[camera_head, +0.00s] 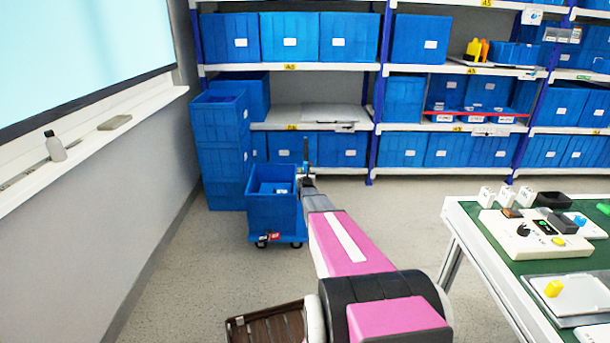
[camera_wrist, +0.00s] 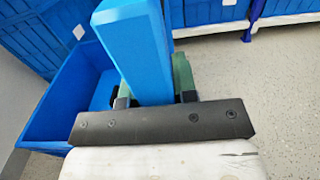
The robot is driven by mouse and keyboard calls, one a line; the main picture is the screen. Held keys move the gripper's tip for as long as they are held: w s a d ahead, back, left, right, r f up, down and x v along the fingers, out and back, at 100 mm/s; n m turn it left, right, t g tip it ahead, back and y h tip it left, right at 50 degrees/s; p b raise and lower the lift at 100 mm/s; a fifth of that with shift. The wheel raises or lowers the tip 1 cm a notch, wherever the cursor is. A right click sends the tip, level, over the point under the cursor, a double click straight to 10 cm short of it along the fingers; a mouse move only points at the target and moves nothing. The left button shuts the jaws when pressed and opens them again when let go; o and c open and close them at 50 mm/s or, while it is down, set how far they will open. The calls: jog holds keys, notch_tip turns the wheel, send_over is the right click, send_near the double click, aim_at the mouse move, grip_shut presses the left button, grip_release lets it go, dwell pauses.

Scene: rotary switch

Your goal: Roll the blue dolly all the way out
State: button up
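The blue dolly (camera_head: 275,215) is a blue open-top box on small dark wheels, standing on the floor in front of the shelves. Its box also shows at the left of the wrist view (camera_wrist: 62,110). A blue upright handle (camera_wrist: 138,50) rises at its right side. My gripper (camera_head: 305,180) is at this handle, reached by my outstretched arm. In the wrist view, the green fingers of my gripper (camera_wrist: 153,85) lie on both sides of the handle and appear closed on it. The finger tips are partly hidden by the handle.
Stacked blue bins (camera_head: 220,150) stand just behind and left of the dolly. Shelves (camera_head: 430,128) with blue bins run along the back. A green-topped table (camera_head: 462,212) is at the right. A brown slatted crate (camera_head: 268,326) is at the front. Floor between is clear.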

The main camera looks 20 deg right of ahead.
jog(key=o, duration=0.4)
jog(key=shift+s+d, duration=0.15)
jog(key=shift+d, duration=0.2)
jog(key=shift+a, duration=0.1)
jog(key=v, duration=1)
jog(key=shift+s, duration=0.35)
jog(key=shift+a, duration=0.1)
